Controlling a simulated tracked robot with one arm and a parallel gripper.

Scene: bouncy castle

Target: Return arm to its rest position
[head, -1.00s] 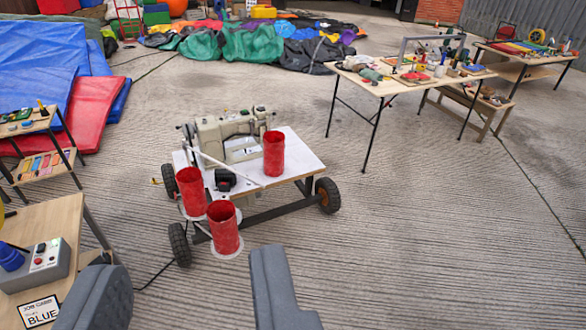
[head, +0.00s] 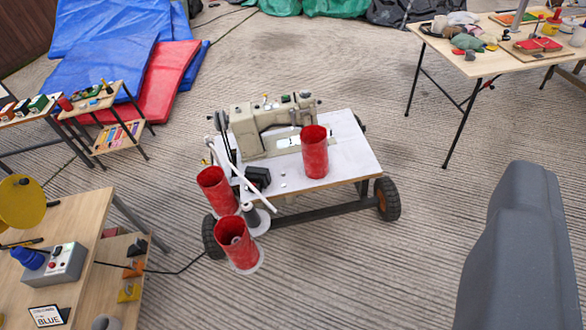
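One thick grey finger of my gripper (head: 515,250) stands at the lower right of the head view, over bare floor. Nothing touches it and no second finger shows beside it. The other finger is out of view, and no held object shows. The rest of my arm is not seen.
A wheeled cart (head: 350,150) carries a cream sewing machine (head: 262,125) and red tubes (head: 315,155) in the middle. A wooden bench (head: 75,225) with a control box (head: 55,264) is at lower left. A table (head: 480,60) stands upper right. Floor between cart and finger is clear.

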